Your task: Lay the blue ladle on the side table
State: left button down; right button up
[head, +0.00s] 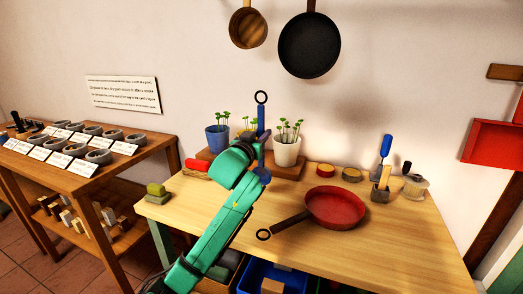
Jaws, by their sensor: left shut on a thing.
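The blue ladle (261,118) stands upright in the head view, a dark ring at its top end. Its lower blue end (262,175) shows below my gripper. My left gripper (259,151), on the green arm, is shut on the ladle's shaft above the light wooden table (410,240). The arm hides part of the table and the gripper's fingers are hard to make out. A darker wooden bench (150,150) stands at the left. I cannot tell which of the two is the side table. My right gripper is out of view.
A red pan (335,207) lies on the light table, its handle toward the arm. Behind are a blue plant pot (217,138), a white pot (286,151) and a blue-handled tool (385,146) in a holder. Several grey rings and cards cover the bench top. The table's right front is clear.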

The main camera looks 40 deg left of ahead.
aim_at(262, 167)
pick_arm(q)
notch_tip(262, 167, down, 4)
jog(key=shift+r, duration=0.2)
jog(key=shift+f, duration=0.25)
jog(key=c, duration=0.7)
grip_release()
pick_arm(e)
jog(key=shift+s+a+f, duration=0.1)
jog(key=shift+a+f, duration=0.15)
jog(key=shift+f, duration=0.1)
pick_arm(q)
jog(key=shift+r, duration=0.2)
jog(key=b+v, duration=0.2)
jog(key=v, duration=1)
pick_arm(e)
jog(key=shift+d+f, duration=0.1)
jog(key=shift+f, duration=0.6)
